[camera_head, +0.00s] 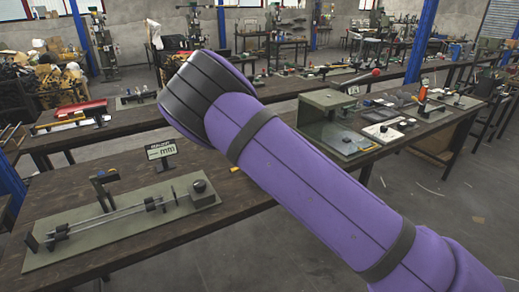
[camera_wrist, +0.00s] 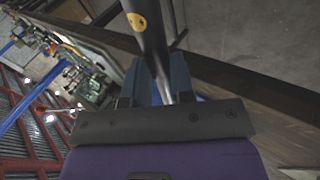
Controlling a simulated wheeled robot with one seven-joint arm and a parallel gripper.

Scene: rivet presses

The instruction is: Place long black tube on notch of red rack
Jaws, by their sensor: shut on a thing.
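In the wrist view, a long dark tube (camera_wrist: 147,30) with a round yellow smiley mark runs from the top edge down between the two dark blue fingers of my gripper (camera_wrist: 157,72). The gripper is shut on it. The tube's far end is cut off by the frame. In the head view my purple arm hides the gripper and the tube. A long red piece (camera_head: 82,108) lies on a board on the second bench at the left. I cannot tell whether it is the red rack, and no notch can be made out.
The near wooden bench (camera_head: 130,167) carries a green-grey fixture plate with rods (camera_head: 125,226) and a small sign (camera_head: 161,150). A green machine (camera_head: 328,112) and flat trays stand right of my arm. Blue posts rise behind. Open floor shows at the right.

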